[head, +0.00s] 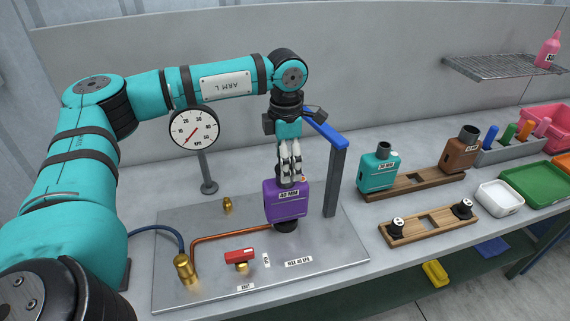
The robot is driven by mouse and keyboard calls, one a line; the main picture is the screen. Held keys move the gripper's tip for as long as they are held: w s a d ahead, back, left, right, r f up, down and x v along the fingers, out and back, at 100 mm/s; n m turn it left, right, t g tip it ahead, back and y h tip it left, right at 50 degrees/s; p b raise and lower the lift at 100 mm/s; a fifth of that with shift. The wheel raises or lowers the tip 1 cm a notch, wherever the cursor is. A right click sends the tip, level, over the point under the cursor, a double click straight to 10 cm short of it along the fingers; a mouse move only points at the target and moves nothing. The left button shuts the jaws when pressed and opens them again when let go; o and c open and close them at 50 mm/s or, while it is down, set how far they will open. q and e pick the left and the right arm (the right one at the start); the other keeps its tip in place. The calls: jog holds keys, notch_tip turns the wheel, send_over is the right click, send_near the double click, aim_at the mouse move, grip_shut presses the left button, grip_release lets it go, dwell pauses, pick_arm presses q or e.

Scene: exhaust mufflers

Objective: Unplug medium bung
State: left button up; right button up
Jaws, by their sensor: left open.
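The purple muffler (285,200), labelled 40 MM, stands upright on a black round piece (287,226) on the metal test plate. My left gripper (290,174) points straight down at the top of this muffler, with its fingers open. The fingers hide the muffler's top, so I cannot tell whether a bung sits there or whether they touch it. A wooden bung board (431,226) holds a black bung (397,229) at its left end and another black bung (462,209) at its right end. Its middle place is empty. My right gripper is out of view.
A blue-topped post (336,180) stands close to the right of the purple muffler. A dial gauge (195,128) stands behind left. A red-handled valve (239,257) and copper pipe (230,235) are in front. A teal muffler (379,171) and brown muffler (459,153) stand right.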

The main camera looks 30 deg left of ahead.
pick_arm(q)
jog(key=shift+c, duration=0.3)
grip_shut()
jog(key=shift+r+p, duration=1.85)
jog(key=shift+r, duration=1.15)
